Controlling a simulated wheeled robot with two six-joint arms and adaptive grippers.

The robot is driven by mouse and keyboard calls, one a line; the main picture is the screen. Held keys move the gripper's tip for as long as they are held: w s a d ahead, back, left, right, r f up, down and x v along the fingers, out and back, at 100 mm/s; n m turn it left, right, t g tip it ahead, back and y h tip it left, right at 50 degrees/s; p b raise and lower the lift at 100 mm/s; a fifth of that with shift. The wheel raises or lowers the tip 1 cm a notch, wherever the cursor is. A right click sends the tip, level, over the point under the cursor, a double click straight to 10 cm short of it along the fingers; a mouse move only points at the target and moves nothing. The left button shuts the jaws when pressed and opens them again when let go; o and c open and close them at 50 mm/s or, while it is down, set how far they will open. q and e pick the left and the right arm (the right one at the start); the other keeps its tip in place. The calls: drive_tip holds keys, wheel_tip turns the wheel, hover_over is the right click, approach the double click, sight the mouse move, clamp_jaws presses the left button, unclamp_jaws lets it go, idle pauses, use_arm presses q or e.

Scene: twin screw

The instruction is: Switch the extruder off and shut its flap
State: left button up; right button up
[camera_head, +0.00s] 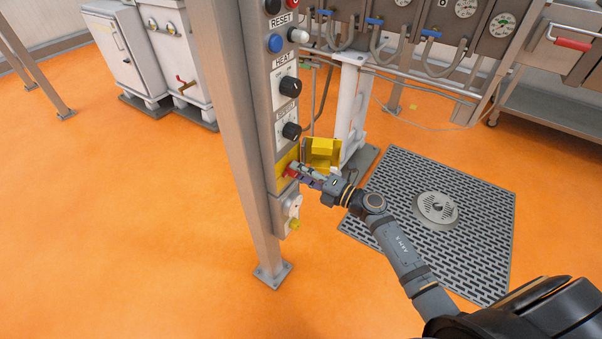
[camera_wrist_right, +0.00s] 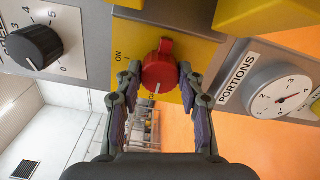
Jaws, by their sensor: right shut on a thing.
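The extruder's red rotary switch (camera_wrist_right: 160,72) sits on a yellow plate with an ON mark, seen in the right wrist view. My right gripper (camera_wrist_right: 158,80) has its two fingers closed on the sides of the red knob. In the head view my right gripper (camera_head: 293,172) reaches the yellow plate (camera_head: 283,161) on the control column from the right. The yellow flap (camera_head: 322,150) stands open, sticking out to the right of the column just above the gripper. A yellow part of it shows at the top of the wrist view (camera_wrist_right: 265,14). My left gripper is not in view.
The SPEED knob (camera_head: 291,131) and HEAT knob (camera_head: 289,85) are above the switch. The PORTIONS dial (camera_wrist_right: 281,91) is just below it on the column. A grey post (camera_head: 235,120) stands left of the panel. A floor grate (camera_head: 470,235) lies to the right.

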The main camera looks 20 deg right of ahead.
drive_tip(key=o, duration=1.2)
drive_tip(key=v, duration=1.2)
drive_tip(key=shift+d, duration=0.1)
